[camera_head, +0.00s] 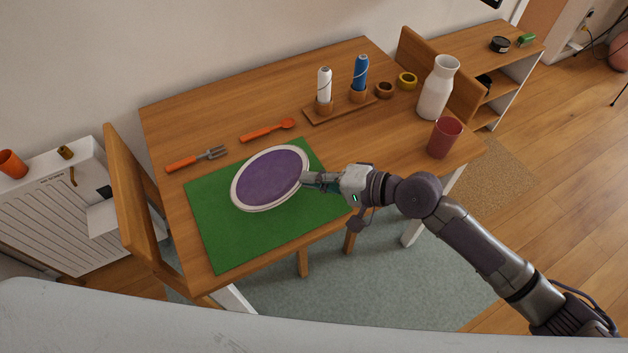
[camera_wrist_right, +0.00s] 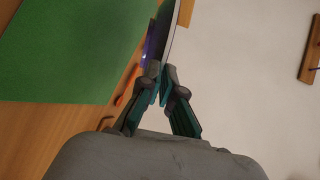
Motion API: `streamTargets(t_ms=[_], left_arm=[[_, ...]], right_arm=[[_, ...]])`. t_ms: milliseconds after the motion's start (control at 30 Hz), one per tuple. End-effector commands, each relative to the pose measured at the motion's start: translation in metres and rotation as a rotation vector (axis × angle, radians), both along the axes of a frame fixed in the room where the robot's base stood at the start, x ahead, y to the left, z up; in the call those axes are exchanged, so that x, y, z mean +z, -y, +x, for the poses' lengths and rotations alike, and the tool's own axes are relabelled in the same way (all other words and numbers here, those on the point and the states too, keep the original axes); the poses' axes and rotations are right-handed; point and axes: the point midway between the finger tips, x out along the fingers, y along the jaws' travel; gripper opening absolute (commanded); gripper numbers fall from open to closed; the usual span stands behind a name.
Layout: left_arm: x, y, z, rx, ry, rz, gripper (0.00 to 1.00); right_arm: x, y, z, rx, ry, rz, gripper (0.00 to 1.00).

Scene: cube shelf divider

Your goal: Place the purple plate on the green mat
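The purple plate (camera_head: 270,181), with a white rim, is over the green mat (camera_head: 232,241) on the wooden table. The mat shows around it on most sides. My right gripper (camera_head: 309,180) is at the plate's right edge with its fingers closed on the rim. In the right wrist view, the fingertips (camera_wrist_right: 165,82) pinch the thin edge of the plate (camera_wrist_right: 151,42), with the mat (camera_wrist_right: 65,50) at upper left. I cannot tell whether the plate's underside touches the mat. My left gripper is out of view.
A wooden holder (camera_head: 338,107) with a white and a blue bottle stands farther back. A white vase (camera_head: 437,88) and red cup (camera_head: 444,138) stand at right. Chairs flank the table.

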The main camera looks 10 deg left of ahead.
Motion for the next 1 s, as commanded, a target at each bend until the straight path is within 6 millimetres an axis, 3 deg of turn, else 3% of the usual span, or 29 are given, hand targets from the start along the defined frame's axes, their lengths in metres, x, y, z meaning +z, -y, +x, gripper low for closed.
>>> streamTargets(t_ms=[267,700,1000], left_arm=[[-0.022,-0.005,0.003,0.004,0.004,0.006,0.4],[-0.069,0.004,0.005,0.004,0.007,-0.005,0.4],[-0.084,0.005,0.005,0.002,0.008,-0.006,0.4]], right_arm=[[-0.022,-0.009,0.003,0.001,0.001,0.002,0.0],[-0.071,-0.028,0.009,0.002,0.002,0.001,0.0],[-0.093,-0.028,0.009,0.002,-0.001,-0.001,0.0]])
